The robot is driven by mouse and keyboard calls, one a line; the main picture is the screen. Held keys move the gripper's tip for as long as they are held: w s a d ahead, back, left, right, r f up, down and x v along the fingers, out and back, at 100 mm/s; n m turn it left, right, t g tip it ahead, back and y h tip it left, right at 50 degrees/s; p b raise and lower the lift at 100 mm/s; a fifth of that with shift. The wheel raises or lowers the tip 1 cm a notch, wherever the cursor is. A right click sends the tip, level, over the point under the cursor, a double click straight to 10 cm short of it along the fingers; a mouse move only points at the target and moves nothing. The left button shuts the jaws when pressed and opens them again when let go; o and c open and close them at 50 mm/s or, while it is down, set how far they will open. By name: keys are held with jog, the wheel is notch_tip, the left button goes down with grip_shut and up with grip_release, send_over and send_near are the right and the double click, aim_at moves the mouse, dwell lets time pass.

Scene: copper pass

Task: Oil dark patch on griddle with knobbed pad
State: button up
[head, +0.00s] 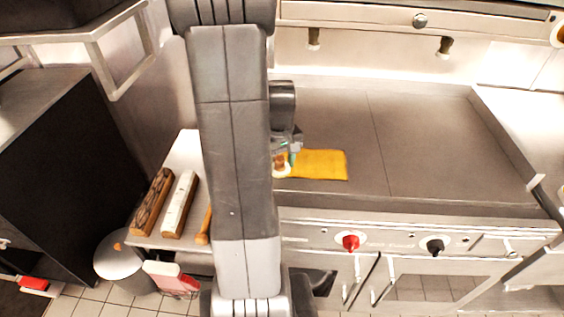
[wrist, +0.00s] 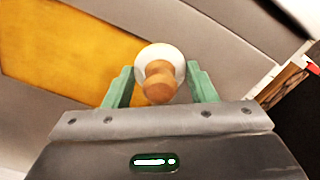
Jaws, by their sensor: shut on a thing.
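The knobbed pad has a white round base and a wooden knob (wrist: 160,84). It sits between the green fingers of my gripper (wrist: 161,90), which is shut on the knob. In the head view my gripper (head: 284,160) is partly hidden behind my arm, low over the left part of the griddle (head: 430,140). An orange-yellow patch (head: 322,165) with straight edges lies on the griddle just right of the gripper. In the wrist view the patch (wrist: 75,52) lies left of the pad. No dark patch shows. I cannot tell whether the pad touches the griddle.
A side shelf (head: 176,150) at left holds a brown block (head: 152,202), a white-topped block (head: 181,203) and a wooden handle. A red knob (head: 350,243) and a black knob (head: 435,247) line the griddle's front. Its right half is bare, with a raised rim.

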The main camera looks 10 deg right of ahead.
jog(key=shift+w+a, duration=0.15)
jog(key=shift+a, duration=0.2)
jog(key=shift+w+a+r+p, duration=0.1)
jog(key=shift+a+r+p, duration=0.2)
jog(key=shift+r, duration=0.35)
jog(key=shift+w+a+r+p, duration=0.15)
jog(key=shift+r+p, duration=0.25)
jog(key=shift+r, duration=0.2)
jog(key=shift+s+d+r+p, duration=0.25)
jog(key=shift+d+r+p, duration=0.05)
jog(key=shift+r+p, duration=0.3)
jog(key=shift+w+a+r+p, duration=0.1)
jog(key=shift+a+r+p, duration=0.05)
jog(key=shift+r+p, duration=1.45)
jog(key=shift+r, duration=0.6)
